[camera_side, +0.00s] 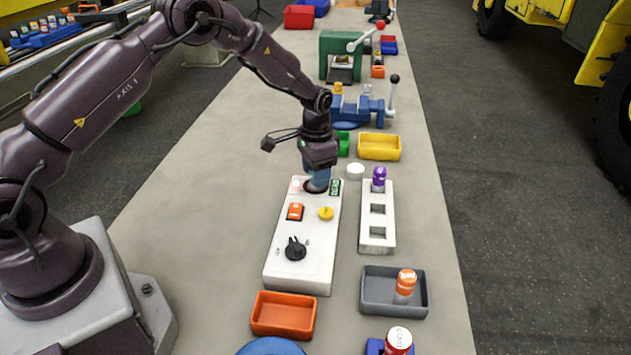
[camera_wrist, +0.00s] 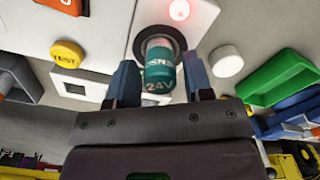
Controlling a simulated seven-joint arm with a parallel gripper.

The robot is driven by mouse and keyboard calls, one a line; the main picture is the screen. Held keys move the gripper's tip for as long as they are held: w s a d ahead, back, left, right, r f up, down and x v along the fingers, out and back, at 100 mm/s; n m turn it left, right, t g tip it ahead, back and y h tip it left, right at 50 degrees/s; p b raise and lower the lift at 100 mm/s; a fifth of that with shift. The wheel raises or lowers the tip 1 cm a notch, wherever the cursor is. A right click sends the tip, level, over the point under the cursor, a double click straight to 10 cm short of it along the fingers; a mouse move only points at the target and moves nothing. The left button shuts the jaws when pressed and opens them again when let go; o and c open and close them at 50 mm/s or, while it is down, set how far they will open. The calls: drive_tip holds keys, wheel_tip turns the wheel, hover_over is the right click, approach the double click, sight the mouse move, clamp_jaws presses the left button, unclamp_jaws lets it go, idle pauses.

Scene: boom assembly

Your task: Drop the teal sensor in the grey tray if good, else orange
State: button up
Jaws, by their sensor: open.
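The teal sensor (camera_wrist: 160,68), marked 24V, stands in the dark round socket of the white test box (camera_side: 285,262). My gripper (camera_wrist: 160,82) is open, with one blue finger on each side of the sensor; small gaps show. In the side view my gripper (camera_side: 317,184) is low over the socket and hides the sensor. A lamp (camera_wrist: 180,10) beside the socket glows red. The box has a yellow TEST button (camera_side: 326,213), an orange switch (camera_side: 295,212) and a black knob (camera_side: 295,249). The orange tray (camera_side: 258,327) is empty.
A white rack (camera_side: 377,246) with square holes, a purple-topped part (camera_side: 379,178) at its far end, stands right of the box. A white disc (camera_side: 355,171), a yellow bin (camera_side: 380,147) and a blue vise (camera_side: 358,110) are beyond. A red-and-white can (camera_side: 398,340) stands at the front.

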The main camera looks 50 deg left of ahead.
drive_tip(key=c, duration=0.8)
drive_tip(key=shift+r, duration=3.3)
